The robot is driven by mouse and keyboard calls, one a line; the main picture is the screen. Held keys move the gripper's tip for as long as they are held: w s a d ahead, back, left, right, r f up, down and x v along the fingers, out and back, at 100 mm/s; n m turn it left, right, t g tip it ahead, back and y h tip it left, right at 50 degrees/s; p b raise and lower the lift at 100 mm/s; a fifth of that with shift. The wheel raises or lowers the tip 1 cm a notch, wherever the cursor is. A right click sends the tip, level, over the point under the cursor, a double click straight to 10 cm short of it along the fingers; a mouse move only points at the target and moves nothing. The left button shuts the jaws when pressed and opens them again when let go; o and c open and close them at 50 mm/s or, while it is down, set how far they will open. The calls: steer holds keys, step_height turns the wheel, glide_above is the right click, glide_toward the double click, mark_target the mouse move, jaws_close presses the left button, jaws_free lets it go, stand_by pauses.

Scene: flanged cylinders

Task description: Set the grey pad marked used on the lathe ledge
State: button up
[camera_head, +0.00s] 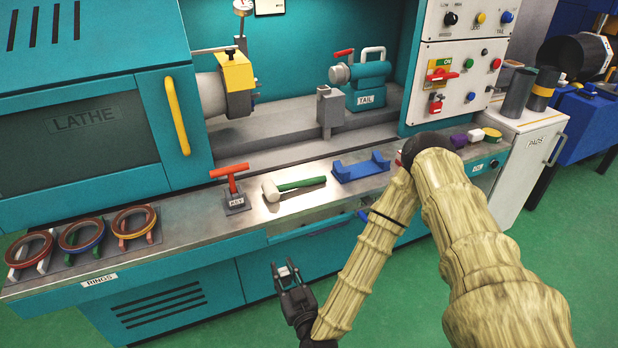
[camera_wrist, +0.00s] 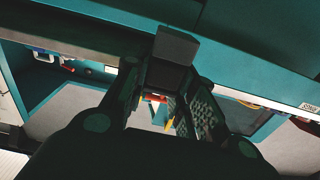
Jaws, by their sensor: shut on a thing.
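My gripper (camera_head: 287,276) hangs low in front of the lathe, apart from the ledge in the picture. It is shut on a small dark grey block, which I take as the grey pad (camera_wrist: 176,46); it sticks out between the fingertips in the wrist view. In the head view the pad is very small at the fingertips, with a light patch too small to read. The lathe ledge (camera_head: 188,218) is the long steel shelf along the front of the teal lathe.
The ledge bears several rings (camera_head: 83,237) on stands, a red-handled key (camera_head: 233,187), a green-handled mallet (camera_head: 293,187) and a blue cradle (camera_head: 361,168). Small coloured pieces (camera_head: 474,136) lie at its right end. A white cabinet labelled PADS (camera_head: 532,160) stands right. Bare steel shows between the rings and key.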

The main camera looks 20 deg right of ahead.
steer(key=w+a+r+b, duration=0.3)
steer(key=w+a+r, duration=0.1)
steer(key=r, duration=0.4)
steer(key=w+a+r+b, duration=0.3)
steer(key=w+a+r, duration=0.1)
steer(key=a+r, duration=0.3)
steer(key=shift+w+r, duration=0.25)
steer(key=shift+r, duration=0.65)
steer(key=p, duration=0.1)
glide_above(191, 222)
steer(key=shift+s+d+f, duration=0.15)
steer(key=shift+f, duration=0.6)
steer(key=shift+f+p, duration=0.3)
steer(key=shift+f, duration=1.45)
steer(key=shift+f, duration=0.1)
steer(key=o, duration=1.1)
steer(key=shift+c, duration=0.2)
steer(key=s+b, duration=0.1)
steer(key=s, duration=1.1)
